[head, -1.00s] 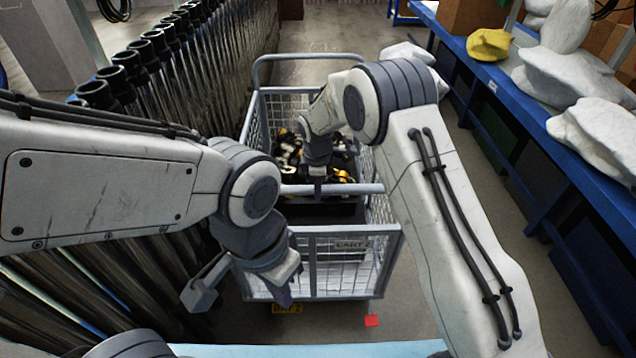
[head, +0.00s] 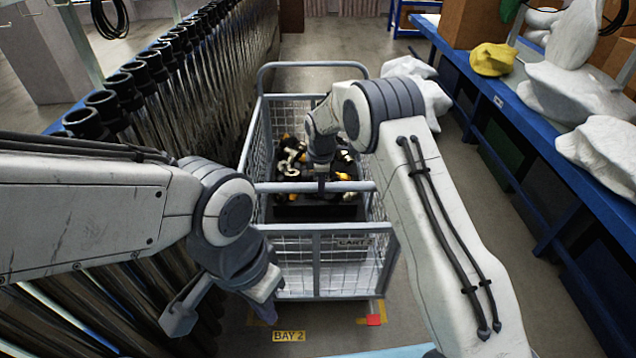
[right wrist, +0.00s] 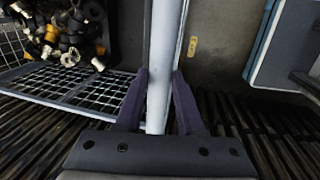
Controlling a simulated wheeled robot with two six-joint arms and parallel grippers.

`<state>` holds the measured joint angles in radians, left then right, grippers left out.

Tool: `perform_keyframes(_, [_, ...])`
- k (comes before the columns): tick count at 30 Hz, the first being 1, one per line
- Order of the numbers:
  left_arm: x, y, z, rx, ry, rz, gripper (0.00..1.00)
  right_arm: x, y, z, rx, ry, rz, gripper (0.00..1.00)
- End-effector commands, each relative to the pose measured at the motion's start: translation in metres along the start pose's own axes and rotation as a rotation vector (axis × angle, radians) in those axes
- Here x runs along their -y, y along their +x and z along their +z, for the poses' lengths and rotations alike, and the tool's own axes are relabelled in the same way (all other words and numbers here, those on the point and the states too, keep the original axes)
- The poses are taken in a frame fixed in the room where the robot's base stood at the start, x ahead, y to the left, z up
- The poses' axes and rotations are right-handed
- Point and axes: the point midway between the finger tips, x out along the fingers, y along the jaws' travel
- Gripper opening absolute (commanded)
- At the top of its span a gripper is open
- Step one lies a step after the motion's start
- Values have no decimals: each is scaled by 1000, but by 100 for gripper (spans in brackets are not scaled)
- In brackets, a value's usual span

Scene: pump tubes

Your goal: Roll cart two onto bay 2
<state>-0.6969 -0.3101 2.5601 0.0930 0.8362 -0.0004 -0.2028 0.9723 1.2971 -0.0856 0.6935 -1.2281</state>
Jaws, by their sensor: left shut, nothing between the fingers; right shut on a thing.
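Cart two is a grey wire-mesh cart (head: 318,230) with a "CART 2" plate, in the middle of the head view. My right gripper (head: 320,186) is shut on its near crossbar (head: 275,187). The right wrist view shows the fingers (right wrist: 159,85) on either side of the pale bar (right wrist: 160,105). A yellow "BAY 2" floor label (head: 288,336) lies just on my side of the cart. Yellow corner marks (head: 379,309) show near its front end; the rest of the bay is hidden beneath it.
A dense row of dark tubes (head: 180,75) stands close along the cart's left side. A blue bench (head: 545,140) with white sacks and a yellow bundle (head: 493,59) runs along the right. A red piece (head: 373,319) shows low by the cart's right corner.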

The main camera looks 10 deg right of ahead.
Motion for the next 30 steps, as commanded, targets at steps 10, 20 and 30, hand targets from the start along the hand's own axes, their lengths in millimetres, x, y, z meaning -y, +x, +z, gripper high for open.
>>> perform_keyframes(10, [0,1,0,0,0,0,0,0,3,0,-4,3,5,67])
perform_keyframes(20, [0,4,0,0,0,0,0,-2,-7,2,-3,4,9,67])
perform_keyframes(30, [1,19,1,0,0,0,0,-2,-70,2,-5,4,11,67])
